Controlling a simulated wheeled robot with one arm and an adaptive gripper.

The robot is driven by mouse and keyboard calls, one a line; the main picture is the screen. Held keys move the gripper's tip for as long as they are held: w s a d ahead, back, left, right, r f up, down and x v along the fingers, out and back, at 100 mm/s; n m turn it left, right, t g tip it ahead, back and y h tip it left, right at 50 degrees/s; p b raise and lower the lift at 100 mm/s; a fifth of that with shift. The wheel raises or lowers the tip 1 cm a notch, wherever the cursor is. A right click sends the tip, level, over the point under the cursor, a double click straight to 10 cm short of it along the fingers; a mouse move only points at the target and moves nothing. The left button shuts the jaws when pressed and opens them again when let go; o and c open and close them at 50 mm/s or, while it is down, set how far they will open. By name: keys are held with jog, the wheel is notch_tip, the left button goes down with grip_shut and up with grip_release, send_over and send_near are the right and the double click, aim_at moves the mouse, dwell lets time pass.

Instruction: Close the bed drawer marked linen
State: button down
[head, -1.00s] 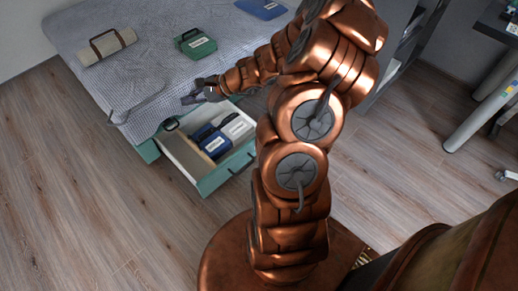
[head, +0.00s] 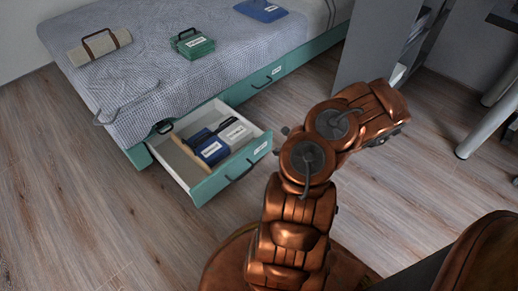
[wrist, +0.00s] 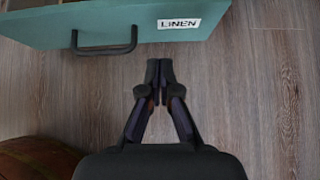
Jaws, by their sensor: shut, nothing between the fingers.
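The linen drawer (head: 206,190) is pulled out from the bed's teal base in the head view. Its teal front has a dark handle and a white label. In the wrist view the drawer front (wrist: 40,28) crosses the top left, with the handle (wrist: 104,48) and the label reading LINEN (wrist: 179,23). My gripper (wrist: 159,68) is shut and empty, over the floor just in front of the drawer face, below the label and right of the handle. It appears apart from the front. In the head view my gripper is hidden behind my arm.
Blue and white labelled cases (head: 212,150) lie inside the drawer. The bed (head: 150,80) carries a beige roll (head: 100,46), a green case (head: 192,43) and a blue case (head: 261,10). Another closed drawer is farther right in the base. A grey panel (head: 375,45) stands right. The floor is clear.

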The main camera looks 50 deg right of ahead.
aim_at(255, 146)
jog(key=shift+w+r+b+x, duration=0.35)
jog(key=shift+b+x, duration=0.5)
jog(key=shift+x, duration=1.2)
jog(key=shift+w+r+b+x, duration=0.35)
jog(key=shift+b+x, duration=0.55)
jog(key=shift+x, duration=1.15)
jog(key=shift+w+r+b+x, duration=0.3)
jog(key=shift+b+x, duration=0.55)
jog(key=shift+x, duration=1.2)
jog(key=shift+r, duration=0.1)
jog(key=shift+w, duration=0.15)
